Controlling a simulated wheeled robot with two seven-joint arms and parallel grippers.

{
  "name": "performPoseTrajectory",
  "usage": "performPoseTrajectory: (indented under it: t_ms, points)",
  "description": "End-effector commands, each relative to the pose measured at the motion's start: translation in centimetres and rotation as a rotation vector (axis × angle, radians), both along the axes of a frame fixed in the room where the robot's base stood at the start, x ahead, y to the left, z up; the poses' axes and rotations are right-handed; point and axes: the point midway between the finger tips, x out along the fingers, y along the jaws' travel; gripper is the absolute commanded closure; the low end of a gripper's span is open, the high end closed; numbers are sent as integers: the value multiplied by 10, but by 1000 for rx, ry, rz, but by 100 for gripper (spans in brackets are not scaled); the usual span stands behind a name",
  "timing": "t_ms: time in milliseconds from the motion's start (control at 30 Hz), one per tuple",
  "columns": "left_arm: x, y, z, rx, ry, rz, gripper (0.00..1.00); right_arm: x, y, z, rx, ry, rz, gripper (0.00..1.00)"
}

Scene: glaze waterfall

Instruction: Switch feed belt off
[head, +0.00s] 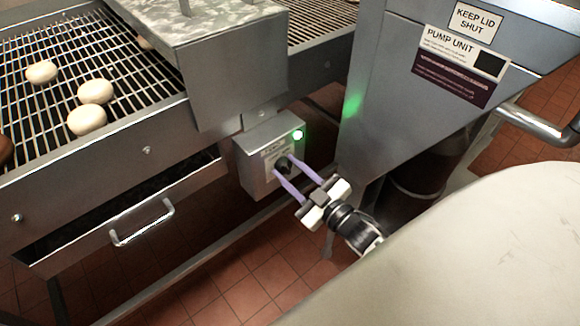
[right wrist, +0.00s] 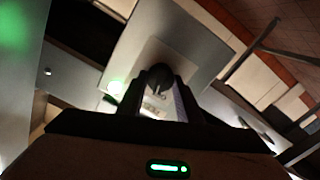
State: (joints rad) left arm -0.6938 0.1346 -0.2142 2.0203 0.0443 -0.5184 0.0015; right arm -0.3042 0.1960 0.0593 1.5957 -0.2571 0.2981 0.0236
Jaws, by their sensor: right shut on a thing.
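A grey switch box (head: 258,172) hangs under the belt machine's side. It has a black rotary knob (head: 283,164) on its front and a lit green lamp (head: 298,135) above and right of the knob. My right gripper (head: 300,174), with pale purple fingers, reaches up to the box and is shut on the knob. In the right wrist view the knob (right wrist: 160,77) sits between the fingers, and the green lamp (right wrist: 115,87) glows to its left. The knob's setting is hard to read. The feed belt (head: 120,75) is a wire conveyor at upper left. My left gripper is not in view.
Several pale round pieces (head: 86,120) lie on the belt. A drawer with a handle (head: 143,222) is below it. The grey pump unit (head: 400,90) stands close right of the box, with a metal handle (head: 540,128). A large pale rounded surface (head: 470,250) fills the lower right.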

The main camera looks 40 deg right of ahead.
Motion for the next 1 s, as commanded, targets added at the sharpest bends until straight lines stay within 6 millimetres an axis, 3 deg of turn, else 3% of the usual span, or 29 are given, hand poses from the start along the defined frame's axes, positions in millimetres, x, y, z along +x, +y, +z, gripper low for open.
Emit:
performPoseTrajectory:
  t_ms: [400, 1000]
  points:
    - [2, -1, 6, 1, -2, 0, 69, 0, 2, 0, -248, -21, 1, 90]
    - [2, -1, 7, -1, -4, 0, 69, 0, 2, 0, -309, -26, 2, 90]
